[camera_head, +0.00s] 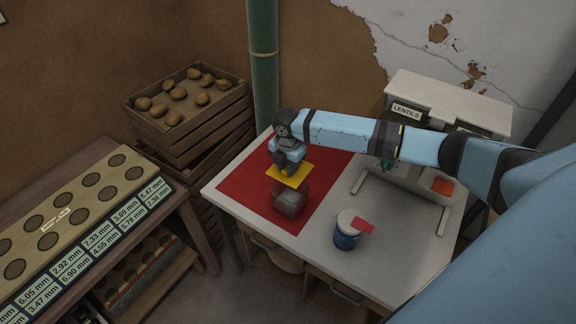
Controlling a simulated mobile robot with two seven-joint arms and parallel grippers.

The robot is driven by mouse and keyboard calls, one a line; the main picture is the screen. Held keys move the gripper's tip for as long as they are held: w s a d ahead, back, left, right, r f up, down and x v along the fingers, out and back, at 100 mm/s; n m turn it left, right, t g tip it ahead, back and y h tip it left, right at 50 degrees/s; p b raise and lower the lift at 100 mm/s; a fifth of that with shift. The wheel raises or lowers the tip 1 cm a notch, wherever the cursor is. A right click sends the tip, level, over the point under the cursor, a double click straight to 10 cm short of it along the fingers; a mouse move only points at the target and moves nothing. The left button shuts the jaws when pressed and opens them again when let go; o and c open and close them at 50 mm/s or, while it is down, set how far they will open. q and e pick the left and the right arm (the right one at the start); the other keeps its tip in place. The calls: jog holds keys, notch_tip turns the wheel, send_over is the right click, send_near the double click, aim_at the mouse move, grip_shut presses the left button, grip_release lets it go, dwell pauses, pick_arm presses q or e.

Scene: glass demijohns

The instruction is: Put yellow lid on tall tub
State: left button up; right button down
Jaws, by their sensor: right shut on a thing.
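My right gripper (288,166) points down over the red mat and is shut on the yellow lid (294,179), a flat square piece. A grey see-through tub (290,203) stands on the mat just below and in front of the lid. The lid overlaps the tub's far upper part in the picture; I cannot tell whether they touch. A blue round tub (346,240) with a white top (346,222) stands on the bare table to the right. A red square piece (364,226) lies at its top right edge. My left gripper is not in view.
The red mat (247,191) covers the left of the white table (310,255). A green post (263,60) rises behind. Potato crates (190,135) stand left. The front-right table has bare room.

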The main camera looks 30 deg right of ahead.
jog(key=shift+w, duration=0.1)
jog(key=shift+f, duration=0.7)
notch_tip(320, 180, down, 2)
jog(key=shift+f+b, duration=0.25)
jog(key=shift+b, duration=0.3)
notch_tip(320, 180, down, 2)
jog(key=shift+f+b, duration=0.2)
jog(key=shift+b, duration=0.2)
